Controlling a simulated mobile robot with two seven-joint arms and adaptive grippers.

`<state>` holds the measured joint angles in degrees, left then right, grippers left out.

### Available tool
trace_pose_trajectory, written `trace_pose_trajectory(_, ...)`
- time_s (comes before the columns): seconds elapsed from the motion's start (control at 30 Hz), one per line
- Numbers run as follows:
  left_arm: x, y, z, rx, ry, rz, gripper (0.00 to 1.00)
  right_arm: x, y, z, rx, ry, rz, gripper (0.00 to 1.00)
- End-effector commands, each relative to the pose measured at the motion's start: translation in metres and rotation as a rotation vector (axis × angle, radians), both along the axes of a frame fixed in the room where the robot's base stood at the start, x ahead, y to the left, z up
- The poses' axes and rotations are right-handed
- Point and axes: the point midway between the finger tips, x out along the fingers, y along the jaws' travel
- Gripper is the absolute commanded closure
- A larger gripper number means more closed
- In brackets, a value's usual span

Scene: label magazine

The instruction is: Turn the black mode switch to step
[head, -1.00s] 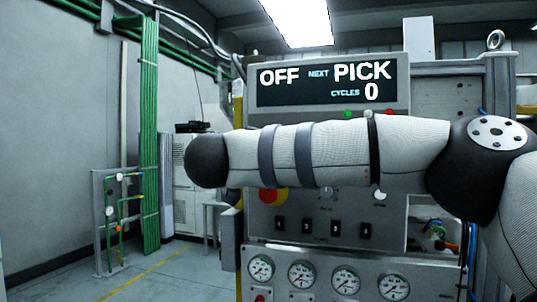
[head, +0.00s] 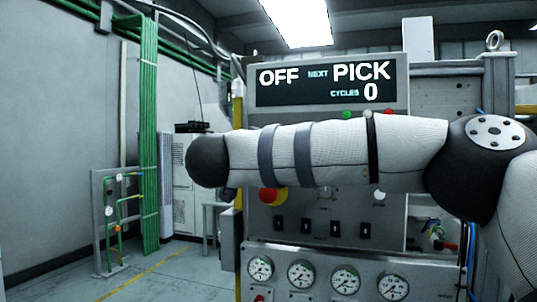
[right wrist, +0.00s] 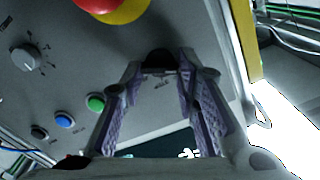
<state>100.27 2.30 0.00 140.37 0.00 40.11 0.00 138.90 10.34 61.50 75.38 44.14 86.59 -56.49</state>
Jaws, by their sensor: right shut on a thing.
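The black mode switch (right wrist: 159,57) sits on the grey panel in the right wrist view, partly hidden between the fingertips. My right gripper (right wrist: 160,68) is shut on it, one finger on each side. The switch's pointer and most of its label are hidden, so its angle cannot be read. In the head view my right arm crosses in front of the panel and hides the switch and the gripper. The display (head: 326,84) reads OFF, NEXT PICK, CYCLES 0. My left gripper is in neither view.
A red and yellow emergency stop (right wrist: 115,8) is close to the switch and also shows in the head view (head: 272,195). A grey knob (right wrist: 26,57) and green (right wrist: 96,102), blue (right wrist: 64,119) and black (right wrist: 39,132) buttons are at left. Several gauges (head: 301,274) line the lower panel.

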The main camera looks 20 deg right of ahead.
Motion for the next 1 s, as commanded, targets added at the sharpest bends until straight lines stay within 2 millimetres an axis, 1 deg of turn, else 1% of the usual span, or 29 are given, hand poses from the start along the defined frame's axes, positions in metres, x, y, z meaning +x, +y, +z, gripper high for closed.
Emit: trace_pose_trajectory(1.0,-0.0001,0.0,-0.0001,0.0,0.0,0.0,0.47,-0.001,-0.0012,-0.0036,0.779,-0.526,0.001,0.99)
